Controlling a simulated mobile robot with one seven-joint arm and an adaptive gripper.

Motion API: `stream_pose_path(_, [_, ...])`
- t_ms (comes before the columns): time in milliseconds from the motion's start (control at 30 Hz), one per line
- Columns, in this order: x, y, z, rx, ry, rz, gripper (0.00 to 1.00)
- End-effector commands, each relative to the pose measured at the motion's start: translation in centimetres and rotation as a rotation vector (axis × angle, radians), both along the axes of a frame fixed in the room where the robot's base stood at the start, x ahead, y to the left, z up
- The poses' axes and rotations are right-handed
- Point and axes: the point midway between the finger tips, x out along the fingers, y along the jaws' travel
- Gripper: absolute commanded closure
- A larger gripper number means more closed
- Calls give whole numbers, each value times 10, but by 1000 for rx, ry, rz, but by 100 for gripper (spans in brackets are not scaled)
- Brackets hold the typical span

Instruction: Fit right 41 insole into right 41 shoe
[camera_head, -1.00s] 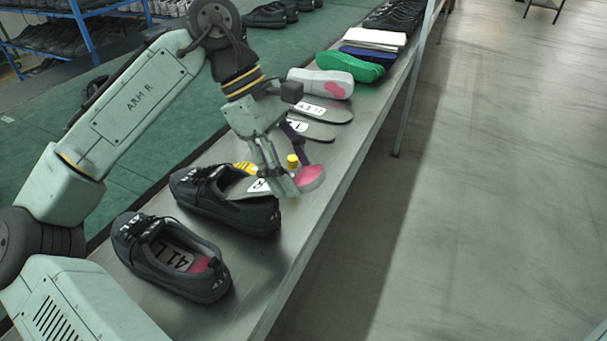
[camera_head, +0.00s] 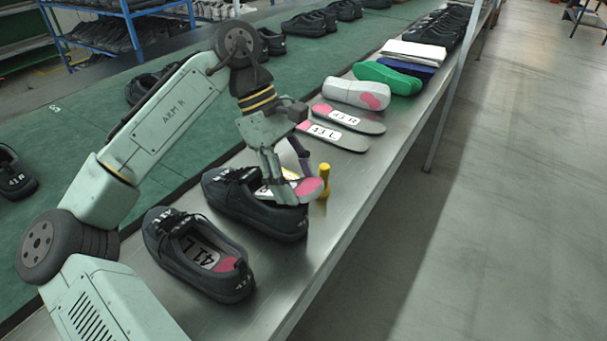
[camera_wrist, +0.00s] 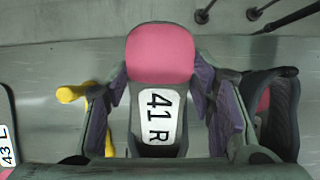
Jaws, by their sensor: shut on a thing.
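My gripper (camera_head: 282,188) is shut on the right 41 insole, its fingers at the insole's two sides. The insole shows its pink heel (camera_head: 311,187) in the head view, and its "41 R" label (camera_wrist: 158,116) faces the wrist camera. The right 41 shoe (camera_head: 250,212) is black and stands upright on the bench. The insole is at the shoe's opening, with its heel raised above the shoe's heel end. The fingers hide part of the insole, and I cannot tell how far its toe end is inside.
The left 41 shoe (camera_head: 197,256), with its insole inside, stands nearer. A yellow-handled tool (camera_head: 324,180) is close beside my gripper. The 43 L (camera_head: 340,137) and 43 R (camera_head: 349,118) insoles lie farther along the bench (camera_head: 310,250), before white and green soles (camera_head: 389,77).

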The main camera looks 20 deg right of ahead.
Motion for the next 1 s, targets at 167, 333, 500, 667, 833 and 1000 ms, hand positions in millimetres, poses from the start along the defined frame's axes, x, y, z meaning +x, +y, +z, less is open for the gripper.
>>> stream_pose_path(167, [10,7,-3,6,-10,2,74])
stream_pose_path(333, [19,14,-7,16,-22,2,74])
stream_pose_path(500, [28,20,-11,23,-32,2,74])
stream_pose_path(667, [37,26,-15,30,-43,3,74])
stream_pose_path(833, [46,33,-19,40,-53,3,74])
stream_pose_path(1000, [44,32,-30,69,-93,0,74])
